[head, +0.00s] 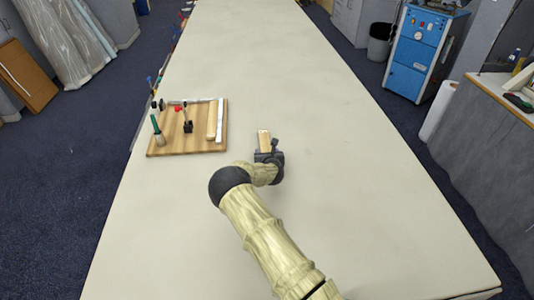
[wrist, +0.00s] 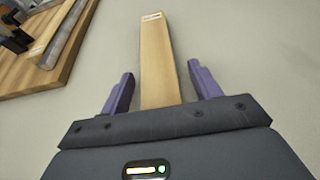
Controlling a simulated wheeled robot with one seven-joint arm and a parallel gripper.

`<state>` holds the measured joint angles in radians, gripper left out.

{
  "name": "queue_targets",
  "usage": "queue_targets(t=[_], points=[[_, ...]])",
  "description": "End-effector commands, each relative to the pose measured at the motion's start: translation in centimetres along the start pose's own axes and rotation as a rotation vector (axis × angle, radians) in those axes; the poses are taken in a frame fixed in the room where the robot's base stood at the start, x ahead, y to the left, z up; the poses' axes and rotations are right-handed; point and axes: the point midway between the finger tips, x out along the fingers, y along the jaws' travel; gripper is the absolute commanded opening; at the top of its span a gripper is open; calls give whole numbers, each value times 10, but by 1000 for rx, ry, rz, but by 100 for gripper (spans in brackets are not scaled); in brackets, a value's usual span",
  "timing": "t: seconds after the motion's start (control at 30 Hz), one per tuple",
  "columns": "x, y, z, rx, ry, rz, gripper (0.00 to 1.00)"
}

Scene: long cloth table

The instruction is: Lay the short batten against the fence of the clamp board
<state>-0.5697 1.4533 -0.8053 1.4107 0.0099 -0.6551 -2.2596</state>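The short batten (head: 264,141), a light wooden strip, lies on the table right of the clamp board. In the wrist view the batten (wrist: 156,55) points away from me, with a pale label on its far end. My gripper (wrist: 161,85) is open, its purple fingers on either side of the batten with gaps showing. The batten's near end is hidden by the gripper body. In the head view my gripper (head: 269,155) is at the batten's near end. The clamp board (head: 168,143) has a pale fence strip (head: 221,118) along its right side, with another wooden strip (head: 212,122) beside it.
A green-handled tool (head: 157,130) and a dark clamp with a red part (head: 187,122) stand on the board's left and middle. The board's corner (wrist: 60,75) shows at the wrist view's upper left. The table (head: 330,150) is clear to the right and beyond.

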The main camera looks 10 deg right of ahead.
Motion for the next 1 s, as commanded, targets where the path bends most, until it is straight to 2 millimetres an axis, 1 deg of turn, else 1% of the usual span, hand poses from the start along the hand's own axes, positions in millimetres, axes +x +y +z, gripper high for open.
queue_targets(t=[0.33, 0.47, 0.67, 1.0], points=[[-1, 2, 2, -1, 0, 2, 62], [-8, 2, 1, -2, 0, 1, 62], [-29, 1, 0, -1, 1, 0, 62], [-74, 1, 0, -1, 0, 0, 62]])
